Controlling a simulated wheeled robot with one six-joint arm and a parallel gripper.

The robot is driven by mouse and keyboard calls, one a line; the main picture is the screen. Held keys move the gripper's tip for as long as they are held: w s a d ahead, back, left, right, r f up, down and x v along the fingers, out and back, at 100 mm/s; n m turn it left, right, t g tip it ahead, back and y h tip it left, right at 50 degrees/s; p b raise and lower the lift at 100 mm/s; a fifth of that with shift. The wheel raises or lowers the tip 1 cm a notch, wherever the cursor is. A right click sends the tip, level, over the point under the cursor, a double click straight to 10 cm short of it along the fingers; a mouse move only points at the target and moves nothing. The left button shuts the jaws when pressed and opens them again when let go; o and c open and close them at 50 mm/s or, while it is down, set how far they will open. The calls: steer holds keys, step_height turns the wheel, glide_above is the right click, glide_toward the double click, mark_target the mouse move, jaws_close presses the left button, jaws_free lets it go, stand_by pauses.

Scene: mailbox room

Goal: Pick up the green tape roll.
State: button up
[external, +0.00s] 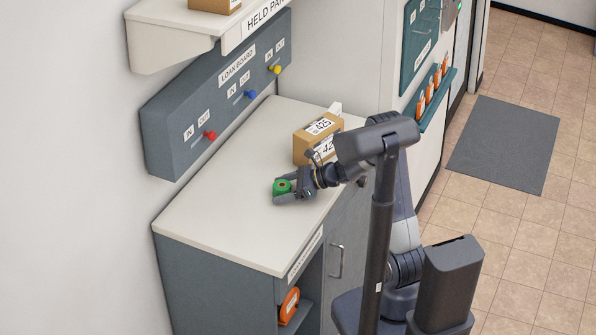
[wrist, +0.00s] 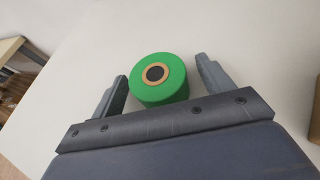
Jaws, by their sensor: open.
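The green tape roll (external: 283,187) lies flat on the white countertop (external: 225,220), near its front edge. Its brown core ring and dark centre face up. In the wrist view the green tape roll (wrist: 158,79) sits between the two grey fingers. My gripper (external: 285,190) is open and low at the counter, around the roll. In the wrist view my gripper (wrist: 163,78) has a finger on each side of the roll. The left finger is very close to the roll; I cannot tell if it touches. A small gap shows on the right side.
A cardboard box labelled 425 (external: 318,138) stands on the counter behind my gripper. A loan board (external: 215,95) with red, blue and yellow knobs is on the wall. The counter's left part is clear.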

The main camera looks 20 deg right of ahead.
steer(key=shift+c, duration=0.4)
steer(key=c, duration=1)
